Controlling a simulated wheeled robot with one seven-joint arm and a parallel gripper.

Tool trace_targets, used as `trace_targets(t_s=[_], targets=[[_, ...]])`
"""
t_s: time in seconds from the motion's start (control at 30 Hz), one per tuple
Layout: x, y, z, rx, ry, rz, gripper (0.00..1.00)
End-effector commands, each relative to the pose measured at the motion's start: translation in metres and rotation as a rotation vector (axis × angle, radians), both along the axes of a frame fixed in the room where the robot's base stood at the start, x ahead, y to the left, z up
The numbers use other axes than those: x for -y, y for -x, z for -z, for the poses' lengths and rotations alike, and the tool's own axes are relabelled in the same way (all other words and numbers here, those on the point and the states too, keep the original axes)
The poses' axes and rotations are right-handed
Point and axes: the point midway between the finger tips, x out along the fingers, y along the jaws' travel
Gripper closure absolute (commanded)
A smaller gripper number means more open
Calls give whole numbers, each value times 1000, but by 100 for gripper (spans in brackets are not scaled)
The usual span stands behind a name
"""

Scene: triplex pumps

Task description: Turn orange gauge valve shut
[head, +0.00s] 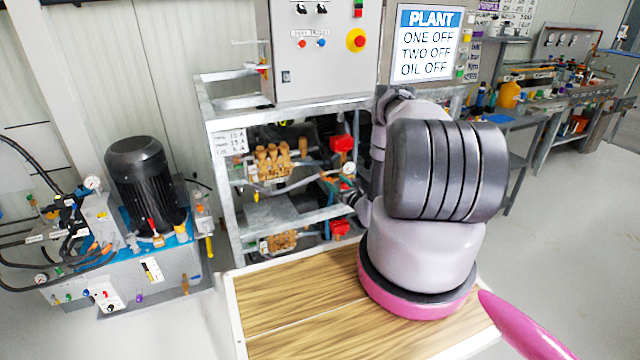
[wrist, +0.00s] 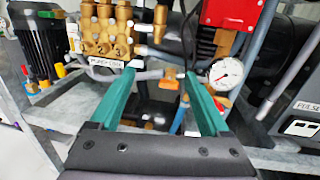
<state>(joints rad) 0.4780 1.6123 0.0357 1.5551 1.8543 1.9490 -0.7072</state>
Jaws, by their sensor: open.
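A small orange valve handle (wrist: 170,78) shows in the wrist view, between and just beyond the fingertips. It sits to the left of a round white-faced pressure gauge (wrist: 226,73). My gripper (wrist: 160,74) is open, with its two green fingers spread and nothing between them that I can see held. The handle appears closer to the right finger; I cannot tell whether they touch. In the head view the gauge (head: 348,168) shows small beside the pump frame, while my arm hides most of the gripper.
A brass pump (wrist: 106,32) is at upper left and a red box (wrist: 230,14) at upper right in the wrist view. Grey frame bars (head: 290,215), pipes and hoses crowd the area. A wooden-topped table (head: 290,300) lies below my arm.

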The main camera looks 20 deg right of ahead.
Motion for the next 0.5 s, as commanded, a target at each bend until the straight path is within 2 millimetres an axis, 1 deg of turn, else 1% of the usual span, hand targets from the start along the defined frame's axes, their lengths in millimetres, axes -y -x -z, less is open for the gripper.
trace_targets(t_s=[0.03,0.1,0.17,0.23,0.37,0.5], targets=[[8,11,22,-13,-12,47,20],[16,21,39,-22,-19,94,20],[20,27,49,-27,-23,121,20],[23,29,54,-29,-24,137,20],[22,19,55,-28,-23,139,20],[21,-6,55,-28,-23,138,20]])
